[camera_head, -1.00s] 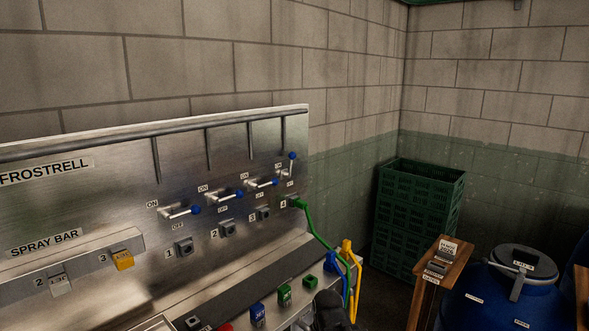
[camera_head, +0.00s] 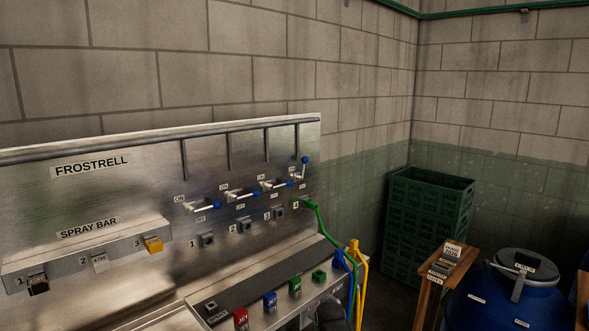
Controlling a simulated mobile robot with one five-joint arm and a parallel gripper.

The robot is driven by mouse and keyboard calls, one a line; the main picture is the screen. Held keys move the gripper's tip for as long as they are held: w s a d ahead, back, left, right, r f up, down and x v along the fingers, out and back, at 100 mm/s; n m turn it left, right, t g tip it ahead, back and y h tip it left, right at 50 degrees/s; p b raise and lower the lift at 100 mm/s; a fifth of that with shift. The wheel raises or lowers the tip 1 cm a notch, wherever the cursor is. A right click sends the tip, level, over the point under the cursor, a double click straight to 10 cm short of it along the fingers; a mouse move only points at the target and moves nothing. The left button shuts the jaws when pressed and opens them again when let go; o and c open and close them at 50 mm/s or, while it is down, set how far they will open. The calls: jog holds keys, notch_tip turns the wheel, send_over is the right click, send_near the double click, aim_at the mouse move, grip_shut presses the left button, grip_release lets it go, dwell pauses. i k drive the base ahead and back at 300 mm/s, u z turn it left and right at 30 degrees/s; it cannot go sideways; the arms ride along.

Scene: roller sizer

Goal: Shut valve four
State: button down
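Valve four is the rightmost lever (camera_head: 304,168) on the steel panel (camera_head: 120,205), above the number 4. Its handle stands upright with the blue knob on top. A green hose (camera_head: 318,222) is plugged into the outlet below valve four. A dark rounded shape at the bottom edge, right of the middle, seems to be part of my arm. I make out no gripper fingers.
A spray bar shelf (camera_head: 70,252) juts out at the left of the panel. Coloured blocks stand on the ledge below, including a red one (camera_head: 241,319) and a blue one (camera_head: 270,302). Green crates (camera_head: 428,225), a wooden stand (camera_head: 430,290) and a blue barrel (camera_head: 510,302) stand to the right.

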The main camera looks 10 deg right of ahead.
aim_at(304, 160)
jog(key=u, duration=2.75)
jog(key=k, duration=1.3)
jog(key=z, duration=0.95)
jog(key=i, duration=1)
